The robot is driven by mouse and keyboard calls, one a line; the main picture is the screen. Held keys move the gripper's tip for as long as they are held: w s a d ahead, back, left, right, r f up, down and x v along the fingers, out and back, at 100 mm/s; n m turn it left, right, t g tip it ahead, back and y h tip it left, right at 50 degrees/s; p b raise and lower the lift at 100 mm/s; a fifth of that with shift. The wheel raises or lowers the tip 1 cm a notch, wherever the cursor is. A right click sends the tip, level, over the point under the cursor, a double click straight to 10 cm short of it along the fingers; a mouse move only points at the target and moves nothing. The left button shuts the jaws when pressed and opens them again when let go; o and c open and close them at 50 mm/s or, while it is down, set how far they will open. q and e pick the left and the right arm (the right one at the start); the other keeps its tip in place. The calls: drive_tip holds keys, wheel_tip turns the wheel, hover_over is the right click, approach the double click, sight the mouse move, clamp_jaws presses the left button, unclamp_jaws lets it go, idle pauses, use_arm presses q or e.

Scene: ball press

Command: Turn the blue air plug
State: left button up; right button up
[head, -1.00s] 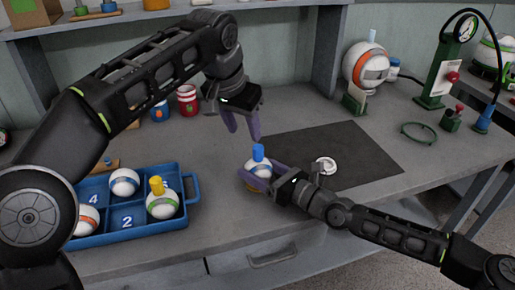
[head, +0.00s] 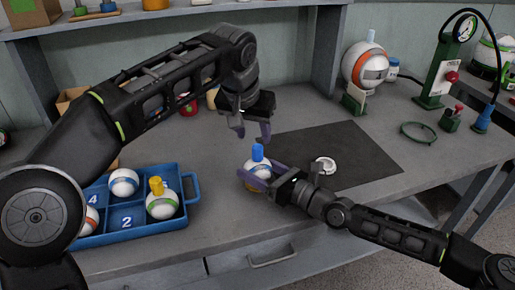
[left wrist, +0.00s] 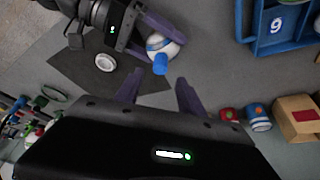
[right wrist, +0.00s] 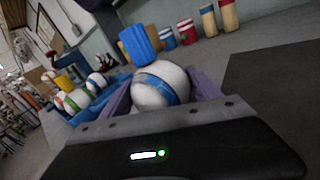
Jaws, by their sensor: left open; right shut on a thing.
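The blue air plug (head: 257,152) stands upright on top of a white ball with a blue band (head: 257,168). My right gripper (head: 262,180) is shut on this ball, with a purple finger on each side of it, as the right wrist view (right wrist: 160,85) also shows. The plug shows large in that view (right wrist: 138,46). My left gripper (head: 254,130) is open and empty, above and behind the plug, fingers pointing down. In the left wrist view the plug (left wrist: 160,64) lies beyond the open fingertips (left wrist: 158,82), apart from them. The ball's underside is hidden.
A blue tray (head: 192,186) with several balls, one with a yellow plug (head: 156,186), stands at the left. A dark mat (head: 350,150) with a white ring (head: 325,166) lies right of the ball. A green gauge stand (head: 437,80) is at the back right.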

sight(257, 147)
use_arm(q)
drive_tip(key=x, duration=0.8)
drive_tip(key=shift+r, duration=0.1)
drive_tip(key=shift+c, duration=0.4)
clamp_jaws()
